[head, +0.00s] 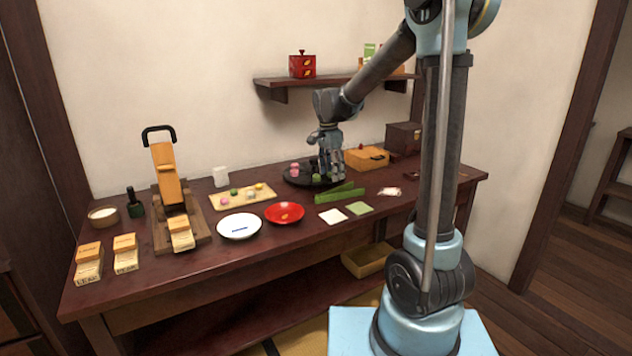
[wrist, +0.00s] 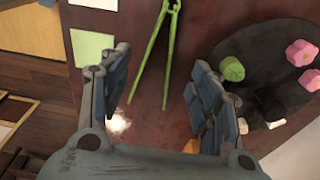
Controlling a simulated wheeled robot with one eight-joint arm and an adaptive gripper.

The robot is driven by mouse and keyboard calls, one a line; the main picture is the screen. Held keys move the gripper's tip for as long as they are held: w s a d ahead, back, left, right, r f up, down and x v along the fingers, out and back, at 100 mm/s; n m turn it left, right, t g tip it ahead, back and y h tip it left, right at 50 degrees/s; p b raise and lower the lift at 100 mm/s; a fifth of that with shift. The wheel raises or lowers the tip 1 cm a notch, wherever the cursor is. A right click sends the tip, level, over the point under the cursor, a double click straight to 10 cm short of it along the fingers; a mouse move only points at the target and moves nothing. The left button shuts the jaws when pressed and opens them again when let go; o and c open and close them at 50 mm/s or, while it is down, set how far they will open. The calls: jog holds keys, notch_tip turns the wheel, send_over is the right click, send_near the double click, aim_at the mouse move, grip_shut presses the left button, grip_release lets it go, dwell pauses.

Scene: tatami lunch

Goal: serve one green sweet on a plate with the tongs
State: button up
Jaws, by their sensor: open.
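The green tongs (head: 340,193) lie on the table in front of the round black tray (head: 295,180). In the wrist view the tongs (wrist: 153,55) spread in a V, between my fingers in the picture. My gripper (head: 330,176) points down over the table near the tray; in the wrist view its fingers (wrist: 161,68) are apart and empty. A round green sweet (wrist: 232,69) sits on the tray beside pink sweets (wrist: 300,53); a finger covers part of the tray. A white plate (head: 239,228) with a blue mark and a red plate (head: 284,207) stand left of the tongs.
A wooden board (head: 262,201) holds several small sweets behind the plates. White (head: 333,216) and green (head: 360,208) squares lie in front of the tongs. A wooden box (head: 366,158) stands right of the tray. A shelf (head: 330,80) hangs above. The table's front right is fairly clear.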

aim_at(333, 191)
jog(key=shift+w+d+f, duration=0.1)
jog(key=shift+d+f, duration=0.05)
jog(key=shift+f, duration=1.35)
jog(key=shift+w+d+f, duration=0.1)
jog(key=shift+f, duration=1.4)
jog(key=shift+w+d+f, duration=0.1)
jog(key=shift+d+f, duration=0.05)
jog(key=shift+f, duration=1.35)
jog(key=shift+s, duration=0.1)
jog(key=c, duration=0.7)
jog(key=shift+r, duration=0.1)
jog(key=shift+r, duration=5.95)
